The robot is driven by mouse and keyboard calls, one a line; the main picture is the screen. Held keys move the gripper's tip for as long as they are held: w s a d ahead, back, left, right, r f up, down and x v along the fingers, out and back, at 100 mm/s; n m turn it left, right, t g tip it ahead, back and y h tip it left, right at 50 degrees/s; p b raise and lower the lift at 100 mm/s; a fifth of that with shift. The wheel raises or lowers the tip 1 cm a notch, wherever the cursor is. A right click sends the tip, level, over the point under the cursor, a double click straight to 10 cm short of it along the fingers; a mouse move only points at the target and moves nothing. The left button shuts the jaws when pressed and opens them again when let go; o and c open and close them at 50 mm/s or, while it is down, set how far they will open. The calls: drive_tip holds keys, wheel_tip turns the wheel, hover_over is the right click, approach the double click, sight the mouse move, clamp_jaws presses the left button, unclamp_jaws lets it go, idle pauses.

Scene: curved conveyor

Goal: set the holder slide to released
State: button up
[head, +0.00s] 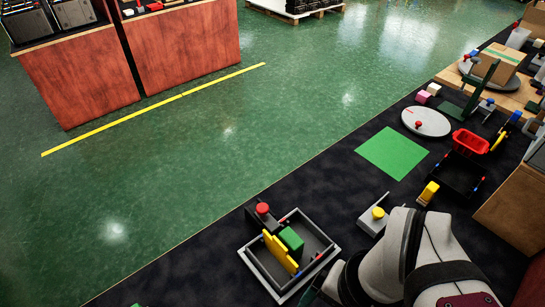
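A grey square tray (258,270) lies on the dark surface at the lower middle of the head view. In it stand a green block (291,243) and a yellow upright piece with several raised parts (280,252). A dark block with a red knob (262,209) sits at the tray's far left corner. A light grey bracket with a yellow knob (378,213) stands to the right. I cannot tell which of these is the holder slide, or its setting. My arm fills the lower right, right of the tray and close to the bracket. My gripper does not show clearly.
A flat green square (393,153) and a round grey disc with a red knob (425,122) lie farther back. A red bin (470,142) and a yellow block (429,191) stand at the right. The dark surface left of the green square is bare.

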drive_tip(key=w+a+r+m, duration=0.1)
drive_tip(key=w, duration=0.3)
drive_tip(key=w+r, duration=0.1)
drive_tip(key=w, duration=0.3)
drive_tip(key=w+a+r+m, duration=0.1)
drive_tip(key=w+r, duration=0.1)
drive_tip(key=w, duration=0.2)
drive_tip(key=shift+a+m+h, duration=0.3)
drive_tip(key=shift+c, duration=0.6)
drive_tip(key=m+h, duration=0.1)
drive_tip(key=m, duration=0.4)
hover_over(262, 207)
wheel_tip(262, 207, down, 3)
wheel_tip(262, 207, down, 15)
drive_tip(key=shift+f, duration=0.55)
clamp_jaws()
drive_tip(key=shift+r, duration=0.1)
